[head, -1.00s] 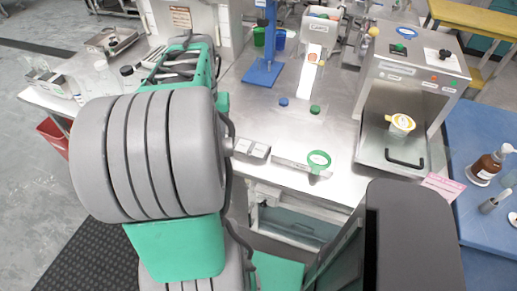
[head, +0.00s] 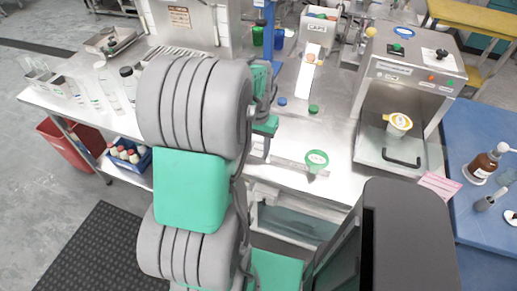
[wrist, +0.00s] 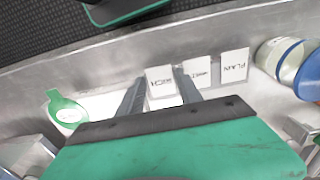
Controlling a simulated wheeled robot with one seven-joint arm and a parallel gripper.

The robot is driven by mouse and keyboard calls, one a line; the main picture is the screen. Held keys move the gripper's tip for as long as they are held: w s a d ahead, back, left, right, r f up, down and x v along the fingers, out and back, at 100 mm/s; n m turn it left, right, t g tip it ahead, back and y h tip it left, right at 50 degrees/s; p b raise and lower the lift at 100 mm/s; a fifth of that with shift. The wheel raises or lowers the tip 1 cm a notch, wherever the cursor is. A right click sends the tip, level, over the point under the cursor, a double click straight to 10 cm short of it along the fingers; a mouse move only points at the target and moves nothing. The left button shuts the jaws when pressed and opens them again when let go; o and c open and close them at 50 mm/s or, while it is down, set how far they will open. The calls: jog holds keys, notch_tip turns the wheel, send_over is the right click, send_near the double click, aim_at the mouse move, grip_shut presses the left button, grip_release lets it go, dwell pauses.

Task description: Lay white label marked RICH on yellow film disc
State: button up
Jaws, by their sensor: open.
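The white label marked RICH (wrist: 161,90) shows upside down in the wrist view, first in a row of white labels in a metal holder. My gripper (wrist: 159,76) is open and empty, with one finger on each side of this label. I cannot tell whether the fingers touch it. In the head view my gripper (head: 260,147) is low at the front of the steel bench, and my arm mostly hides the labels. The yellow film disc (head: 400,121) appears as a yellow round top with a pale centre, on a cup inside the steel machine at right.
A middle label (wrist: 197,72) and a PLAIN label (wrist: 234,65) stand close beside the RICH one. A blue-lidded jar (wrist: 277,55) is near the labels in the wrist view. The machine (head: 410,80) has walls around the cup.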

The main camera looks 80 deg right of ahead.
jog(key=shift+c, duration=0.3)
grip_shut()
dwell(0.3)
